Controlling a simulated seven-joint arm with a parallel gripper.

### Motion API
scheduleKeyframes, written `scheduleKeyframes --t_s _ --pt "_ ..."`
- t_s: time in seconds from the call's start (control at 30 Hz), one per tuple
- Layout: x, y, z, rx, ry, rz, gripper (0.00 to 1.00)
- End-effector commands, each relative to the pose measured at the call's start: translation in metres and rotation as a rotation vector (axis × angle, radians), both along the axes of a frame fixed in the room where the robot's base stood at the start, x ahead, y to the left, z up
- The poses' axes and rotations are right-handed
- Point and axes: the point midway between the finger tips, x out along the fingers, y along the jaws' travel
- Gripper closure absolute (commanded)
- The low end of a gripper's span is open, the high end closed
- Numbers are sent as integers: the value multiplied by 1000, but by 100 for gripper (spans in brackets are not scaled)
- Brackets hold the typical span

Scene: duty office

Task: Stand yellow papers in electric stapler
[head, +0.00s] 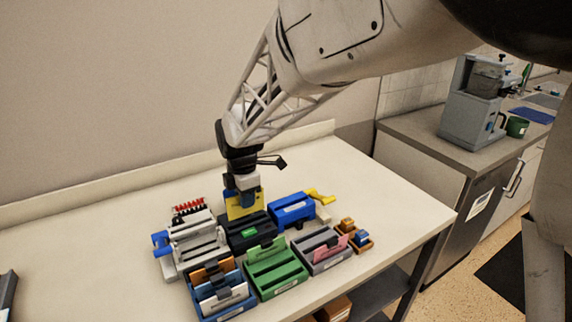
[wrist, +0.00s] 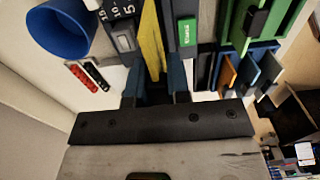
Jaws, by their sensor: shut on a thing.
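My gripper (head: 243,194) points down over the table and is shut on the yellow papers (head: 240,208), which hang upright below it. In the wrist view the papers (wrist: 152,40) show as a thin yellow edge between the two fingers (wrist: 156,88). A black device with a green label (head: 251,232), which looks like the electric stapler, stands just in front of the papers. In the wrist view its green label (wrist: 187,32) is close to the right of the papers. The papers' lower edge is hidden behind it, so I cannot tell whether they touch it or are in it.
A grey machine with a blue knob (head: 192,243) stands left, a blue device with a yellow handle (head: 293,210) right. In front are a blue rack with cards (head: 238,308), a green rack (head: 277,272) and a grey rack (head: 318,258). The table's back right is clear.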

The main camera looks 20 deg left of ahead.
Motion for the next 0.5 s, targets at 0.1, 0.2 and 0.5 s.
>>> scheduleKeyframes --t_s 0.1,0.2,0.5 --pt "0 0 -7 -1 1 0 100" --pt "0 0 -13 -1 1 0 100" --pt "0 0 -30 -1 1 0 100"
